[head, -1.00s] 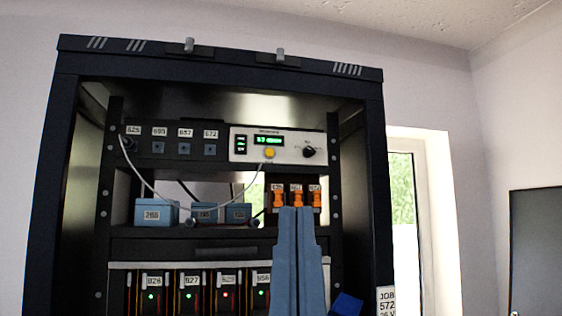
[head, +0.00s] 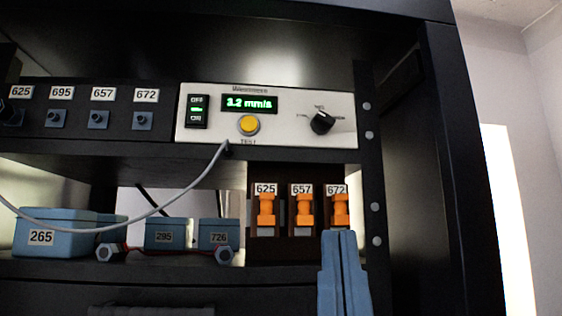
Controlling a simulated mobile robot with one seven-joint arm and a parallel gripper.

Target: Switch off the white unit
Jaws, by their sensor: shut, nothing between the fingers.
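The white unit (head: 285,122) sits in the rack's upper bay, right of the dark socket panel. Its green display (head: 249,103) is lit and reads about 3.2 mm/s. A black rocker switch (head: 197,111) marked OFF at the top and ON at the bottom is at its left end, with a green light in its middle. A yellow TEST button (head: 248,125) and a black knob (head: 322,122) are further right. My gripper (head: 340,236), blue with its fingers together, points up below the unit, in front of the lower edge of the orange switch labelled 672. It is apart from the unit.
Orange switches (head: 266,210) stand below the unit. Blue boxes (head: 70,232) sit on the shelf at left. A grey cable (head: 150,213) hangs from the unit's lower edge across the shelf. The rack's right post (head: 372,185) is close to my gripper.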

